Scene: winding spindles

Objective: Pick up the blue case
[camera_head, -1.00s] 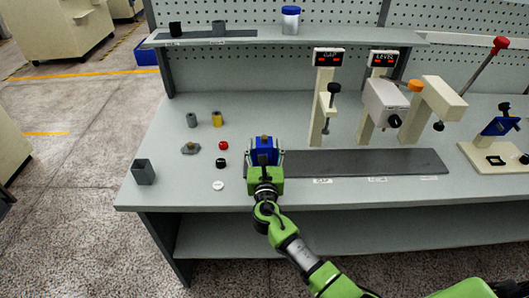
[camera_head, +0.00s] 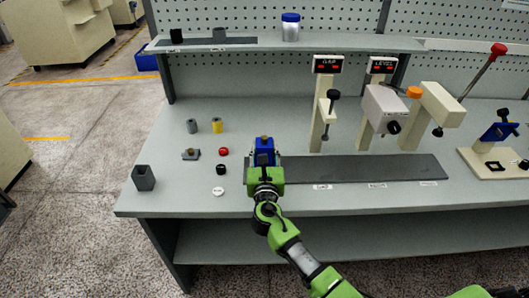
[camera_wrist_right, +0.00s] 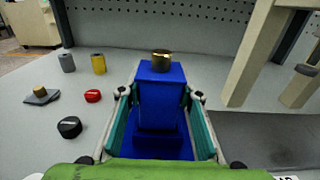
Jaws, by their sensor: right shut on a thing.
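The blue case (camera_head: 264,144) is at the left end of the dark grey strip on the workbench, with a brass-coloured round piece on its top. In the right wrist view the blue case (camera_wrist_right: 159,95) stands upright between the two fingers. My right gripper (camera_head: 264,158) is shut on it, with a finger on each side; the gripper also shows in the right wrist view (camera_wrist_right: 160,125). Whether the case's bottom touches the bench is hidden. My left gripper is not in view.
Left of the case lie a red cap (camera_head: 223,152), a black cap (camera_head: 220,169), a white disc (camera_head: 218,191), a grey cylinder (camera_head: 191,126) and a yellow cylinder (camera_head: 217,125). A dark square cup (camera_head: 144,178) stands near the left edge. Beige fixtures (camera_head: 322,115) stand to the right.

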